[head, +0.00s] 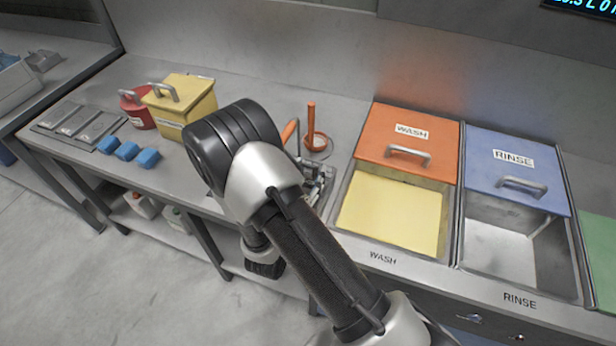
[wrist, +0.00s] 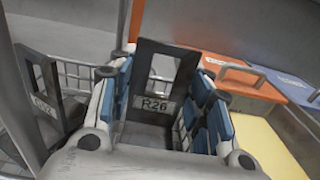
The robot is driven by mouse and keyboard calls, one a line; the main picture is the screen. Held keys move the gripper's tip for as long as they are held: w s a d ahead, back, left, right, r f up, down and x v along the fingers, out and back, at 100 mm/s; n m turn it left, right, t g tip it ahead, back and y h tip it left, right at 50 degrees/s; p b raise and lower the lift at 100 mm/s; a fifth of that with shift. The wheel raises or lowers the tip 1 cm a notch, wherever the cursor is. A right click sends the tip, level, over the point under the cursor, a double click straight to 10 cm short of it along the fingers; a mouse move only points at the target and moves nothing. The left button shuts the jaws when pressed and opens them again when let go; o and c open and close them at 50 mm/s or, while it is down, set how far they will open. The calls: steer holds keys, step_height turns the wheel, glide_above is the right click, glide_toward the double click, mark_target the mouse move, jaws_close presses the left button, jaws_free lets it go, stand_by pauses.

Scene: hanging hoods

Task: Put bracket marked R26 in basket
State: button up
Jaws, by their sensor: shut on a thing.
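The bracket marked R26 (wrist: 156,126) is a dark grey plate with a window cut in its upper part and a pale label. In the wrist view it stands between the blue-padded fingers of my gripper (wrist: 163,82), which are shut on it. A wire basket (wrist: 76,78) shows as metal mesh behind and beside the fingers. I cannot tell whether the bracket is inside it or above it. A second dark bracket (wrist: 38,90) with a hard-to-read label is at the left. In the head view my arm hides the gripper and most of the metalwork (head: 318,182).
The orange-lidded WASH tank (head: 388,218) and blue-lidded RINSE tank (head: 500,250) are at the right. An orange upright handle (head: 311,118) stands behind the arm. A yellow box (head: 188,104), red pot (head: 136,108) and blue blocks (head: 127,150) occupy the bench's left.

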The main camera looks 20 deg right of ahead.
steer(key=shift+r, duration=0.1)
steer(key=shift+f+b, duration=0.5)
steer(key=shift+f, duration=0.15)
steer(key=o, duration=1.1)
